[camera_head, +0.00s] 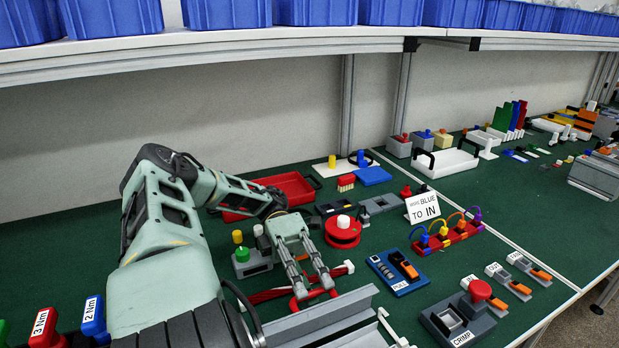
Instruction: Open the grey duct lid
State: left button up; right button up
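A long grey duct (318,318) lies at the bottom centre of the bench, running up to the right. Its upper surface looks closed, but I cannot clearly tell the lid from the body. The duct's near left end is partly hidden by my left arm. My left gripper (314,288) points down just behind the duct, above a red part (312,297). Its two fingers are apart, with nothing seen held between them. My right gripper is not in view.
A red cable bundle with a white end (345,268) lies beside the gripper. Right of the duct are a white handle-like part (391,329) and the crimp block (458,318). A blue tray (398,271) and a red round part (343,232) stand behind. Bare green bench shows at right.

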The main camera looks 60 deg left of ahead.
pick_arm(q)
notch_tip(320, 180, up, 10)
dwell(0.5)
jog(key=shift+d, duration=0.1)
